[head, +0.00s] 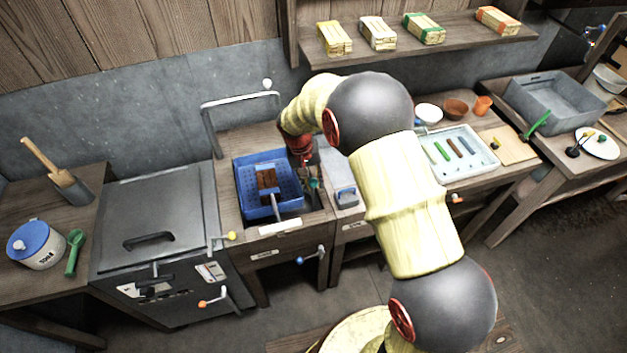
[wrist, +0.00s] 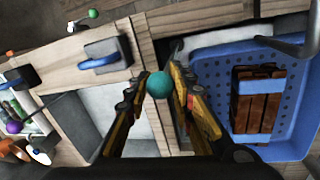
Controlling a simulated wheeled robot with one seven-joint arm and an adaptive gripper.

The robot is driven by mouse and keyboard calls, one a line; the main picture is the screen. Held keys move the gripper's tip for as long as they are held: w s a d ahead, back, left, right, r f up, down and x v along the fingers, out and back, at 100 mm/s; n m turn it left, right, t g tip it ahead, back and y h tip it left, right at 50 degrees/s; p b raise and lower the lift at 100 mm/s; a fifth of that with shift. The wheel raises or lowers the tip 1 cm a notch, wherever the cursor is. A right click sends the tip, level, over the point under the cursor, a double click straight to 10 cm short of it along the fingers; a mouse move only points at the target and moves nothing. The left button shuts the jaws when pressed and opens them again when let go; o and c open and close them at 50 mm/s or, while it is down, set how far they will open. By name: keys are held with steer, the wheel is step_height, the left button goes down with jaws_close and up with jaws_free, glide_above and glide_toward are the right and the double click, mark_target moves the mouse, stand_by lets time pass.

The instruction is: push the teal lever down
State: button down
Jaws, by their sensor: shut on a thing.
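The teal lever ends in a round teal knob (wrist: 159,85), which sits between my fingertips in the wrist view. In the head view the knob (head: 314,184) shows just below my gripper (head: 307,166), right of the blue basket. My gripper (wrist: 157,78) is shut on the knob, with one yellow-and-black finger on each side. The lever's shaft is mostly hidden behind the knob and fingers, so I cannot tell its angle well.
The blue perforated basket (head: 245,207) holds a brown slatted block (head: 267,179) close beside my gripper. A grey bent rail (head: 240,97) stands behind. A grey tray with coloured bars (head: 440,174) is farther right.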

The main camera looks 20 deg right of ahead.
steer(key=shift+s+f, duration=0.1)
steer(key=shift+f, duration=0.1)
steer(key=c, duration=1.5)
jaws_free()
steer(key=shift+c, duration=0.2)
steer(key=shift+r, duration=0.1)
step_height(320, 180, up, 12)
steer(key=a, duration=0.2)
steer(key=shift+w+a, duration=0.2)
steer(key=shift+w, duration=0.15)
steer(key=shift+f, duration=0.2)
